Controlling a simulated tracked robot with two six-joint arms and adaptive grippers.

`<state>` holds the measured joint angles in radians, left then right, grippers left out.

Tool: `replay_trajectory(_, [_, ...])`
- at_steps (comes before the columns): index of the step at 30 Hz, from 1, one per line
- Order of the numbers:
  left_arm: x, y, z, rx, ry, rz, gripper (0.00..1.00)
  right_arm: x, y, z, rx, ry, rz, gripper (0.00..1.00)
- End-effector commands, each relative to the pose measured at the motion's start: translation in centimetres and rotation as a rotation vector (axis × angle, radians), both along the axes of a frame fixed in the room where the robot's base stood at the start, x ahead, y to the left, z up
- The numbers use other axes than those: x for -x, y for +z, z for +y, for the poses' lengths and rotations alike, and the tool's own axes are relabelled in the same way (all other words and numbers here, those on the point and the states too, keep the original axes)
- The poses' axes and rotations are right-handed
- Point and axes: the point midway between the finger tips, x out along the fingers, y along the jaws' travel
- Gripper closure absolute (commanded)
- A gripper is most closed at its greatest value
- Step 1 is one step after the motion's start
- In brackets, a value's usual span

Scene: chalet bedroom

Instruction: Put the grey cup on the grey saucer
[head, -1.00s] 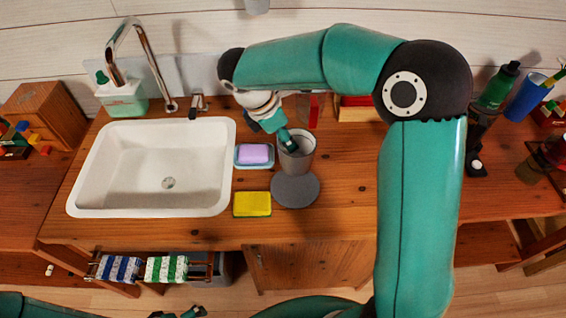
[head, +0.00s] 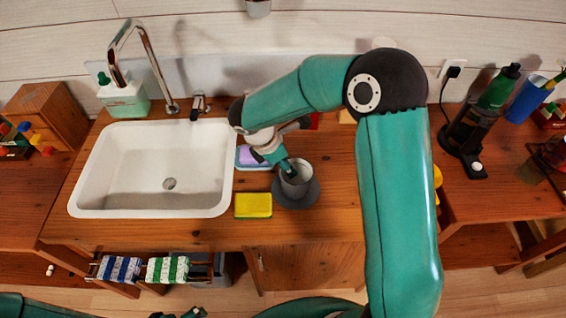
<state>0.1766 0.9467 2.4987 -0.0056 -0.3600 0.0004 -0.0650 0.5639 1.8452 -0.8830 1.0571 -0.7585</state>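The grey cup (head: 302,184) stands upright over the round grey saucer (head: 311,198) on the wooden counter, right of the sink. From above I cannot tell whether its base touches the saucer or hangs just over it. My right gripper (head: 289,170) reaches in from the upper left of the cup and is shut on its wall, one finger inside the rim. The cup hides the saucer's middle. My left gripper (head: 180,313) shows only at the bottom edge, cut off, its tips apart and away from the counter things.
A yellow sponge (head: 253,205) lies close left of the saucer. A soap dish with purple soap (head: 247,157) sits behind it, partly hidden by my arm. The white sink (head: 168,185) is to the left. Counter right of the saucer is clear up to my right arm.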

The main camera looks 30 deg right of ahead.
Motion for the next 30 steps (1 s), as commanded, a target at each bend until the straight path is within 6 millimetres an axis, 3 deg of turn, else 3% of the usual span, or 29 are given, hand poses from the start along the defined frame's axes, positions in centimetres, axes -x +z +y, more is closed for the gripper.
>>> replay_trajectory(2, [0.0,-0.2,0.0,0.0,0.0,0.0,0.0,0.0,-0.2,0.0,0.0,0.0,0.0,1.0])
replay_trajectory(3, [0.0,-0.1,0.0,0.0,0.0,0.0,0.0,0.0,-0.1,0.0,0.0,0.0,0.0,0.48])
replay_trajectory(7, [0.0,-0.1,0.0,0.0,0.0,0.0,0.0,0.0,-0.1,0.0,0.0,0.0,0.0,0.28])
replay_trajectory(20, [0.0,0.0,0.0,0.0,0.0,0.0,0.0,-0.1,0.5,0.2,0.0,0.001,-0.003,0.28])
replay_trajectory(30, [0.0,-0.2,0.0,0.0,0.0,0.0,0.0,-0.4,6.0,2.5,-0.001,0.002,-0.006,0.28])
